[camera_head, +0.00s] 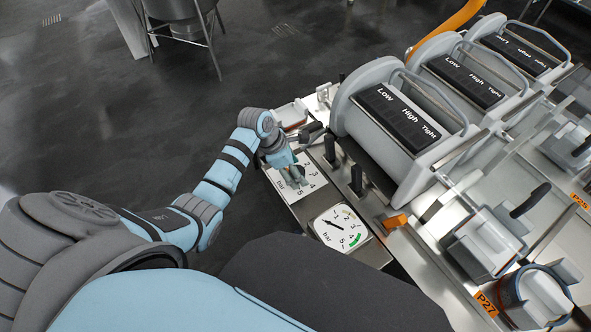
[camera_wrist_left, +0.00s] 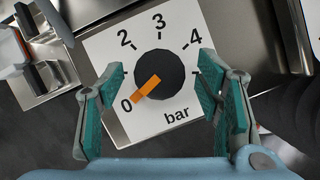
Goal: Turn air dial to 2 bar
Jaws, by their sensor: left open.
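The air dial is a black round knob (camera_wrist_left: 160,75) with an orange pointer (camera_wrist_left: 146,88), on a white plate (camera_wrist_left: 118,44) marked in bar. The pointer aims at the lower left, close to the 0. The marks 0, 2, 3 and 4 are readable; my fingers cover parts of the plate's sides. My left gripper (camera_wrist_left: 160,72) is open, with one teal-padded finger on each side of the knob and visible gaps between. In the head view my left gripper (camera_head: 290,172) hangs over the dial plate (camera_head: 309,172) and hides the knob. My right gripper is not in view.
A white pressure gauge (camera_head: 340,228) with a black needle and green marks sits beside the dial plate. Black levers (camera_head: 355,180) stand on the metal panel. Grey drum presses (camera_head: 402,100) labelled Low, High, Tight stand to the right. Open floor lies left.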

